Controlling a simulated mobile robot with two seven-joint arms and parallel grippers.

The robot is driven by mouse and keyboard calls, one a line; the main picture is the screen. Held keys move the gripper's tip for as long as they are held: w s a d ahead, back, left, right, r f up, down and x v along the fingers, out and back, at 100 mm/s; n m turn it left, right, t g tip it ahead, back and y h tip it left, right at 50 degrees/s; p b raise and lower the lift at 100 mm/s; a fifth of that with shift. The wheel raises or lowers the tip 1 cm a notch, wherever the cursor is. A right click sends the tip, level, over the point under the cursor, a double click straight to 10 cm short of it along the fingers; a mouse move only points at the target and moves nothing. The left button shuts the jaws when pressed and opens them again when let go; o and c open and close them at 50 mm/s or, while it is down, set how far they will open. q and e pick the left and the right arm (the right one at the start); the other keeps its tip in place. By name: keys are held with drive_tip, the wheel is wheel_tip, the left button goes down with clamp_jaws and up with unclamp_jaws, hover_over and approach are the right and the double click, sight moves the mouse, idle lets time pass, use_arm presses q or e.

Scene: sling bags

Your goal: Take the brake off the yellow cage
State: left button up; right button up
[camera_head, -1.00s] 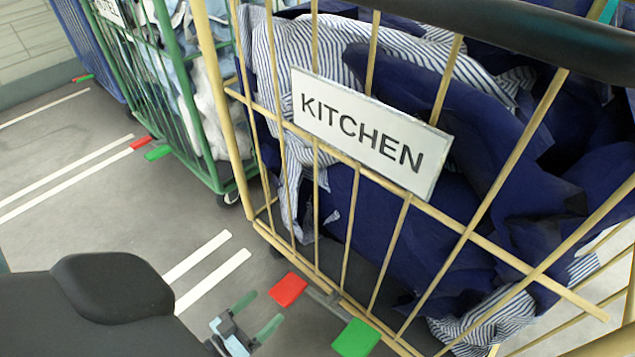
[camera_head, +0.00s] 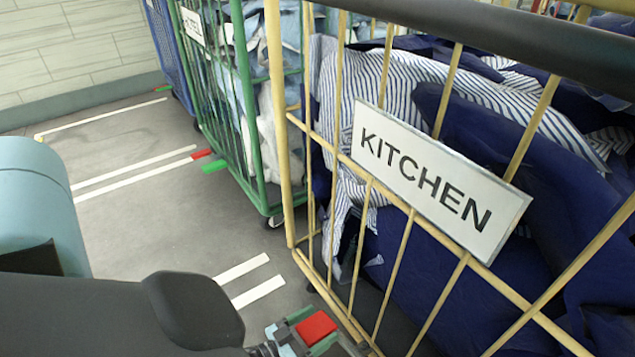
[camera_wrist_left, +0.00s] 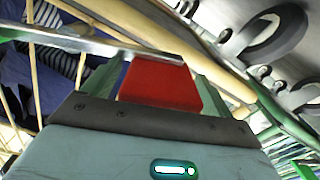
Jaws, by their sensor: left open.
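The yellow cage (camera_head: 299,190) fills the right of the head view, with a KITCHEN sign (camera_head: 430,180) and dark blue and striped cloth inside. Its red pedal (camera_head: 316,327) is low at the near edge; its green pedal is out of the head view. My left gripper (camera_head: 301,332) is open at the red pedal. In the left wrist view the red pedal (camera_wrist_left: 160,83) sits between the two green fingers of the left gripper (camera_wrist_left: 157,80). I cannot tell whether they touch it. My right gripper is not in view.
A green cage (camera_head: 243,110) stands beside the yellow one, with its own red pedal (camera_head: 202,154) and green pedal (camera_head: 214,166). A blue cage (camera_head: 170,50) is beyond it. A dark bar (camera_head: 520,40) crosses the top right. Grey floor (camera_head: 140,225) with white lines is free at left.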

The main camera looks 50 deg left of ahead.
use_arm(q)
drive_tip(key=shift+w, duration=0.35)
